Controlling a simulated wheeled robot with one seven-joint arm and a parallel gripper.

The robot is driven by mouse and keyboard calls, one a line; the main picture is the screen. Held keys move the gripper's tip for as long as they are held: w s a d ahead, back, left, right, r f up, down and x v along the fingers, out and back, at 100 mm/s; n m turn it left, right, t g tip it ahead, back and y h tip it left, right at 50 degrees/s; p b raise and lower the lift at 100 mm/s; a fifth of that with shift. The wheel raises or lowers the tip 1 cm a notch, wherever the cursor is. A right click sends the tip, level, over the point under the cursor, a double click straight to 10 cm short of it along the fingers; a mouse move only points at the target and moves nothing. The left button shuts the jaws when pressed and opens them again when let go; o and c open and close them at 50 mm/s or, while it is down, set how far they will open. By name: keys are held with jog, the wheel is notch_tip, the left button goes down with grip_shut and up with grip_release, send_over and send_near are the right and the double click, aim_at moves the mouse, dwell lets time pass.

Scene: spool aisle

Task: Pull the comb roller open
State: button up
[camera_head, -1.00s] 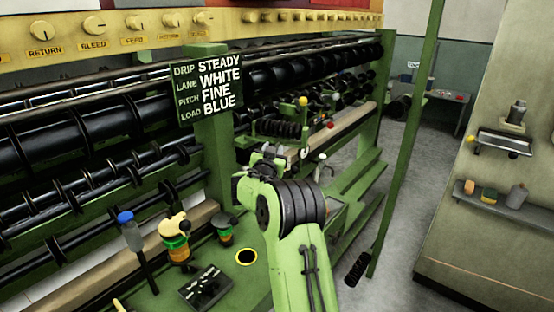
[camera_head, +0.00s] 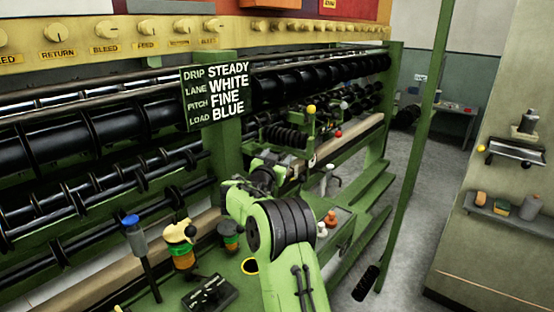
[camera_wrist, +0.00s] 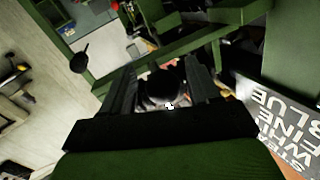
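A short black ribbed roller (camera_head: 284,137), which looks like the comb roller, sits in a green frame on the machine just right of the sign post. A yellow ball knob (camera_head: 311,109) and a red ball knob (camera_head: 338,133) stand by its right end. My gripper (camera_wrist: 163,88) shows in the wrist view with its two dark fingers apart. A dark rounded thing (camera_wrist: 160,88) shows between or beyond them; I cannot tell whether they touch it. In the head view my arm reaches toward the machine, below the roller, and hides the fingertips.
A sign (camera_head: 213,95) reads drip steady, lane white, pitch fine, load blue. Spools (camera_head: 182,257) and a blue-capped post (camera_head: 131,222) stand on the green bench at left. A green pole (camera_head: 410,165) rises at right. Grey aisle floor (camera_head: 445,180) is open beyond it.

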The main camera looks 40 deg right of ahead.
jog(key=shift+s+a, duration=0.1)
jog(key=b+v, duration=0.3)
jog(key=v, duration=1.2)
jog(key=shift+s+a, duration=0.15)
jog(key=shift+s, duration=0.1)
jog(key=s+a+r+n+g+y+p, duration=0.1)
jog(key=s+a+n+y+p, duration=0.4)
jog(key=s+a, duration=0.6)
jog(key=s+a+r+n+g+y+p, duration=0.1)
jog(key=s+a+n+g+y+p, duration=0.2)
jog(key=s, duration=1.5)
jog(key=a+n+y+p, duration=0.3)
jog(key=a+n+y, duration=0.2)
jog(key=a+y, duration=0.2)
jog(key=shift+a, duration=0.45)
